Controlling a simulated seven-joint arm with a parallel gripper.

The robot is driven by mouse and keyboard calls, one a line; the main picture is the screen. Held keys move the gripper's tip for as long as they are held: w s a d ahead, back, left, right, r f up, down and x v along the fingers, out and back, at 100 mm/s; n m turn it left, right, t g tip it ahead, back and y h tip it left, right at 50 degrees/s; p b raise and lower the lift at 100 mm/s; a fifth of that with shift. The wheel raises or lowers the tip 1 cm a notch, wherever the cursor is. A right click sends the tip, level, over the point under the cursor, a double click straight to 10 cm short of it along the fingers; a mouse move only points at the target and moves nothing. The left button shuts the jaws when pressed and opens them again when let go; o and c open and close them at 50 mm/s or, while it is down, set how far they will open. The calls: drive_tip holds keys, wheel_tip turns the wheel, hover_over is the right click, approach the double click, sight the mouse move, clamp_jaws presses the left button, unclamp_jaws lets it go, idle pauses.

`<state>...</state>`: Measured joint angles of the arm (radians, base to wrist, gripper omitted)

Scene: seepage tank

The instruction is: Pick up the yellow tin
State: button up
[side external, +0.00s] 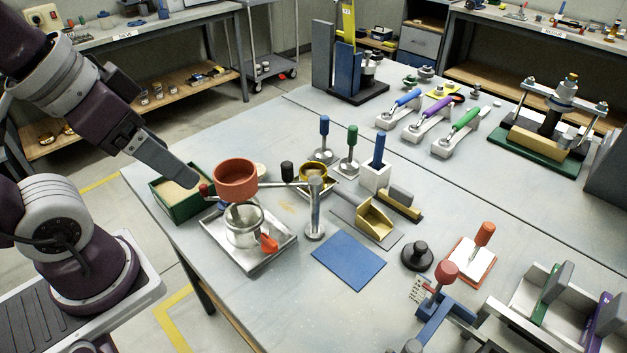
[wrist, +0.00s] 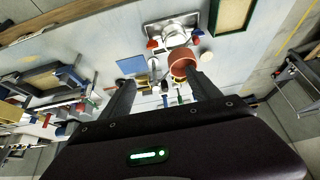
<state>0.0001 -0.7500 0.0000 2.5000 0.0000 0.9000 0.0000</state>
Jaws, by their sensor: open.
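The yellow tin (side external: 313,172) is a small round open vessel. It sits on a small tray near the middle of the table in the side view, partly behind a metal post with a horizontal arm. My gripper (side external: 187,178) is above the table's left edge, over the green sand box, well left of the tin. In the wrist view its fingers (wrist: 161,80) are spread wide with nothing between them.
The green box (side external: 180,207) is at the left. Blue and green handled stampers (side external: 324,133) stand behind the tin. A blue mat (side external: 348,261) lies in front.

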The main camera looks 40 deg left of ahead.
drive_tip(key=w+a+f+m+t+y, duration=0.15)
drive_tip(key=w+a, duration=0.45)
drive_tip(key=w, duration=0.6)
drive_tip(key=w+a+f+m+t+y, duration=0.1)
drive_tip(key=w+a+f, duration=0.3)
drive_tip(key=w, duration=0.8)
drive_tip(key=m+t+h, duration=0.2)
drive_tip(key=m+h, duration=0.2)
drive_tip(key=h, duration=0.2)
approach(324, 173)
drive_tip(key=w+a+r, duration=0.2)
drive_tip(key=w+a, duration=0.1)
drive_tip(key=w, duration=0.1)
drive_tip(key=f+h, duration=0.1)
drive_tip(key=s+d+f+h, duration=0.1)
drive_tip(key=d+f+h, duration=0.1)
drive_tip(key=f, duration=0.1)
drive_tip(key=shift+s+d+f, duration=0.1)
drive_tip(key=shift+s+f, duration=0.05)
drive_tip(key=shift+s, duration=0.05)
drive_tip(key=shift+w+d+f+h, duration=0.15)
drive_tip(key=shift+d+f+h, duration=0.05)
drive_tip(key=shift+d+h, duration=0.05)
drive_tip(key=x, duration=0.6)
drive_tip(key=shift+w+a+f, duration=0.1)
drive_tip(key=shift+w+f, duration=0.1)
drive_tip(key=shift+f, duration=0.05)
drive_tip(key=shift+r, duration=0.1)
drive_tip(key=c, duration=1.5)
